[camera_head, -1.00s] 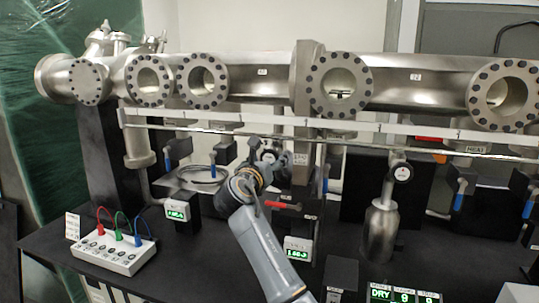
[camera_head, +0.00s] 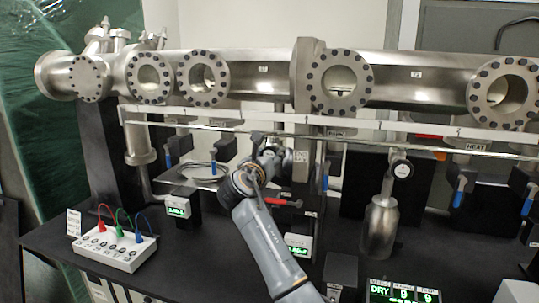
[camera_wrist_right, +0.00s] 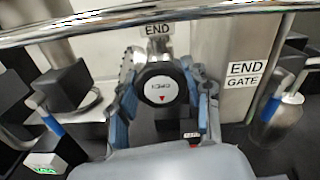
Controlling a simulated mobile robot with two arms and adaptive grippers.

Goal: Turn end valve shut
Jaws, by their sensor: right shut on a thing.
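The end valve's round knob (camera_wrist_right: 160,84) has a white face with dark lettering and a red triangle mark. It stands under a tag reading END (camera_wrist_right: 157,29) in the right wrist view. My right gripper (camera_wrist_right: 158,70) has its two blue-grey fingers on either side of the knob and is shut on it. In the head view my right gripper (camera_head: 271,152) is at the valve below the long rail, and it hides most of the knob. My left gripper is not in view.
A steel rail (camera_head: 330,141) runs close above the gripper. An END GATE post (camera_wrist_right: 243,73) and blue-handled valves (camera_head: 461,186) stand nearby. A red handle (camera_head: 284,202) is beside my right arm. A white box with coloured leads (camera_head: 114,248) sits on the black bench.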

